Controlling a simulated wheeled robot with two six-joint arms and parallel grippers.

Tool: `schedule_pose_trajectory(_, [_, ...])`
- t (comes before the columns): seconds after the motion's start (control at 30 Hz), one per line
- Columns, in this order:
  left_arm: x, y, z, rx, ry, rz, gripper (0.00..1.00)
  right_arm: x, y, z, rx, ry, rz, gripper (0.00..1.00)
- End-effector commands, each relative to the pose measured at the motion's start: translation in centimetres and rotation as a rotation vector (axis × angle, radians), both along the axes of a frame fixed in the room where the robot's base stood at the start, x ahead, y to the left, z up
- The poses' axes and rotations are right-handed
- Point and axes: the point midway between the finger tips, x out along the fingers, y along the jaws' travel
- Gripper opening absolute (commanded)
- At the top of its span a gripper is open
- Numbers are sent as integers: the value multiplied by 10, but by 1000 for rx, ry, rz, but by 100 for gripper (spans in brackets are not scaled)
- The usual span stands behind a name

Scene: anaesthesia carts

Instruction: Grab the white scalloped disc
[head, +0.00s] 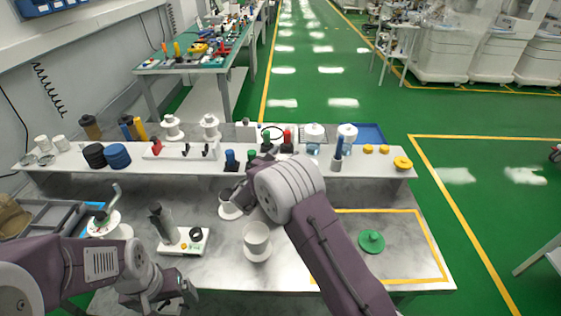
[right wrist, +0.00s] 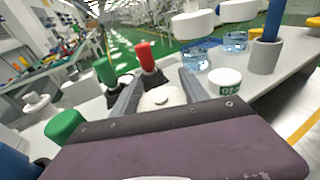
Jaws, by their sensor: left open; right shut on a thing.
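In the right wrist view, a white disc-like piece (right wrist: 162,97) sits between the two grey fingers of my right gripper (right wrist: 160,92), which is shut on it. Its scalloped edge is hard to make out at this size. In the head view, my right gripper (head: 262,164) is at the front of the shelf, mostly hidden by my own wrist, and the disc cannot be made out there. My left gripper (head: 172,298) is open and empty, low over the front left of the table.
A green cap (right wrist: 65,124) is close on the left. A white cup (head: 257,238), a microscope-like device (head: 178,238) and a green knob (head: 371,241) stand on the table.

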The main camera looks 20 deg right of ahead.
Motion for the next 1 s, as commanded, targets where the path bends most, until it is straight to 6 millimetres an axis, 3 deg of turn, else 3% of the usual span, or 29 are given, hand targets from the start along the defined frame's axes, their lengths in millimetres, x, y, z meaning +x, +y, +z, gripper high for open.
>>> schedule_pose_trajectory(0.3, [0, 0, 0, 0, 0, 0, 93, 0, 0, 5, 1, -1, -1, 15])
schedule_pose_trajectory(0.57, [0, 0, 0, 0, 0, 0, 93, 0, 0, 45, 2, -4, -1, 15])
schedule_pose_trajectory(1.0, [0, 0, -11, 0, 0, 0, 93, -59, -82, 100, 1, -2, -2, 15])
